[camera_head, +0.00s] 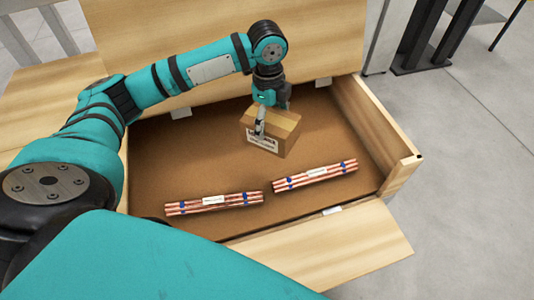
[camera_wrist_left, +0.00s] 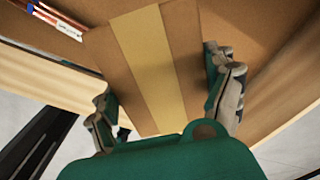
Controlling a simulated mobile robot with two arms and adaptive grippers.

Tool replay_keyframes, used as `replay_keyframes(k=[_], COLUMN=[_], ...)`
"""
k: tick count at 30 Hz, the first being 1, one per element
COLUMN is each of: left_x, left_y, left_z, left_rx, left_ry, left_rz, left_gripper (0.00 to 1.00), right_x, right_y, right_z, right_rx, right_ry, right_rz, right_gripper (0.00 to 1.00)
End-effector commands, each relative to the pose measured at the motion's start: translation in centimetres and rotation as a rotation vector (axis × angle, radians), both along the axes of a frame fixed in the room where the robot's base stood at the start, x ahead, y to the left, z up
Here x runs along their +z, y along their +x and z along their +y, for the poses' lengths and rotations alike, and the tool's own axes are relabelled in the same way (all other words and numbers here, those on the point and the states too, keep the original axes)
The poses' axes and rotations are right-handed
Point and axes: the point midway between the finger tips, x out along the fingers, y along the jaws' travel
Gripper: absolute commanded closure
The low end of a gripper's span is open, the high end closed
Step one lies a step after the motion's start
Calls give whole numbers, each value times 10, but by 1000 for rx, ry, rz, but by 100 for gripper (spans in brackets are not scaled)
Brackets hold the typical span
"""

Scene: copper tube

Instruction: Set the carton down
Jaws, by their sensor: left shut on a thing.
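The carton (camera_head: 286,131) is a small brown cardboard box with a tape strip and a white label. My left gripper (camera_head: 268,120) is shut on it from above, inside the open wooden crate (camera_head: 378,128). In the left wrist view the carton (camera_wrist_left: 188,50) sits between the two fingers of my left gripper (camera_wrist_left: 165,105), its yellowish tape running along the middle. I cannot tell whether the carton's underside touches the crate floor (camera_head: 165,160). My right gripper is not in view.
Two bundles of copper tubes, a left one (camera_head: 213,202) and a right one (camera_head: 315,175), lie on the crate floor in front of the carton. The crate's side flaps are folded out. Bare floor shows left and right of the carton.

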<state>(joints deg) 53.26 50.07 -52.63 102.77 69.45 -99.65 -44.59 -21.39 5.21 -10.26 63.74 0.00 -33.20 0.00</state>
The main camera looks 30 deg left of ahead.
Motion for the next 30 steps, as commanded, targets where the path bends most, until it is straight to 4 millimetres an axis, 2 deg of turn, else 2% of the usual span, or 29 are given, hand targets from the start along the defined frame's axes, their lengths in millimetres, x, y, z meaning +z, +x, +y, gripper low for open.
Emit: replay_keyframes(k=[1,3,7,12,16,22,30], left_x=[-19,-33,-52,-65,-78,-115,-145], left_y=[8,16,27,35,36,36,36], left_z=[10,21,40,54,58,58,58], left_rx=[-105,-262,-504,-693,-744,-749,-748], left_ry=[2,8,16,23,24,25,26], left_rz=[-4,-9,-16,-19,-19,-19,-18], left_gripper=[59,59,59,59,59,59,59], right_x=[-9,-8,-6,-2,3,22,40], right_y=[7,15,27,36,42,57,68], right_z=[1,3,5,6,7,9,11], right_rx=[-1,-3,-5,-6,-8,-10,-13], right_ry=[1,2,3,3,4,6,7], right_rz=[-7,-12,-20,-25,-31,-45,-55], right_gripper=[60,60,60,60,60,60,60])
